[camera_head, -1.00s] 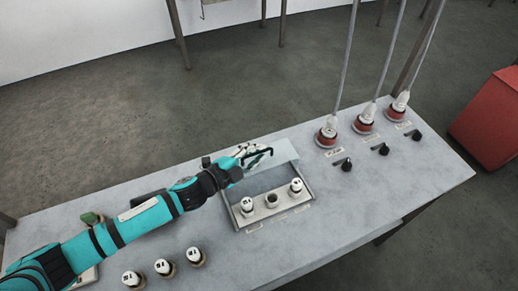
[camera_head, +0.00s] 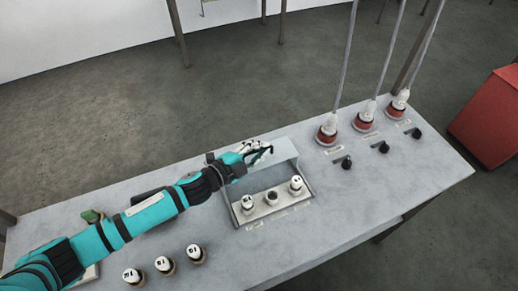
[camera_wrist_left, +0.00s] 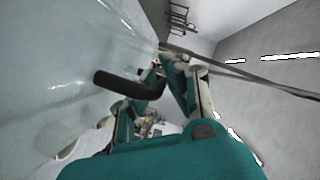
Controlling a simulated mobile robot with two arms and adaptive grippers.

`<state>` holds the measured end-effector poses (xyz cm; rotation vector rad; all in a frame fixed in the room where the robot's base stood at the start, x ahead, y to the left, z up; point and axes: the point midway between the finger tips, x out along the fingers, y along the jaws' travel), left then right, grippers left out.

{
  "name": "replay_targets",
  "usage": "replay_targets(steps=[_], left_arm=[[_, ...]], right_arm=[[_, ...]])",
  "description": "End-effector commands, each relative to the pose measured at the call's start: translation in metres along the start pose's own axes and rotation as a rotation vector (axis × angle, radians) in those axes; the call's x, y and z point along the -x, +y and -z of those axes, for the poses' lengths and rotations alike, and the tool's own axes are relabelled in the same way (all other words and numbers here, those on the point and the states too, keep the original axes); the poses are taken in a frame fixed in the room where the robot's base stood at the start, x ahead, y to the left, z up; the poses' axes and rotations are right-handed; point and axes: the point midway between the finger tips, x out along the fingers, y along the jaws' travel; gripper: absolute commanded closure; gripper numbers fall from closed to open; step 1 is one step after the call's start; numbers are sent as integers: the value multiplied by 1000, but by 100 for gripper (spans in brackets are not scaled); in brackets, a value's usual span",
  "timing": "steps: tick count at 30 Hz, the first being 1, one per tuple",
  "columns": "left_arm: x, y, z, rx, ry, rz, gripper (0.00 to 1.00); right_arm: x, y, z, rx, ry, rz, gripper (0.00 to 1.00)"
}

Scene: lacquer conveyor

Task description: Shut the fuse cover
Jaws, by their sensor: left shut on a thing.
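The fuse cover (camera_head: 287,148) is a light grey lid standing raised at the back of the fuse box, beyond the fuses. My left gripper (camera_head: 262,150) is at the cover's upper edge and shut on its black handle, which shows large and dark in the left wrist view (camera_wrist_left: 128,86). The gripper (camera_wrist_left: 158,92) hides part of the cover. Two white-capped fuses (camera_head: 248,204) (camera_head: 296,184) and a socket without a white cap (camera_head: 271,197) sit in the box below the cover. My right gripper is not in view.
Several red-based plugs (camera_head: 327,133) with cables and black knobs (camera_head: 347,163) stand right of the box. Loose white-capped fuses (camera_head: 164,265) stand at the front left. A red bin (camera_head: 487,117) is beyond the table's right end. The table top between is clear.

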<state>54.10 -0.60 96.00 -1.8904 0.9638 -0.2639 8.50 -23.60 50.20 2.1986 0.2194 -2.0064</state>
Motion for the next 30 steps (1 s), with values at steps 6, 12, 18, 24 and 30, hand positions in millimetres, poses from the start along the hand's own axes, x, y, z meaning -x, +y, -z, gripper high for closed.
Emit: replay_targets(steps=[6,12,18,24,30], left_arm=[[10,16,21,6,1,-5,100],[27,45,59,7,0,-5,100],[36,60,79,1,-1,-3,100],[37,62,82,0,-1,-3,100],[37,62,82,1,0,-4,82]], right_arm=[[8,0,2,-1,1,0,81],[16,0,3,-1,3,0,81],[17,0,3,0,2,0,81],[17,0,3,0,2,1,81],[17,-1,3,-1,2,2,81]])
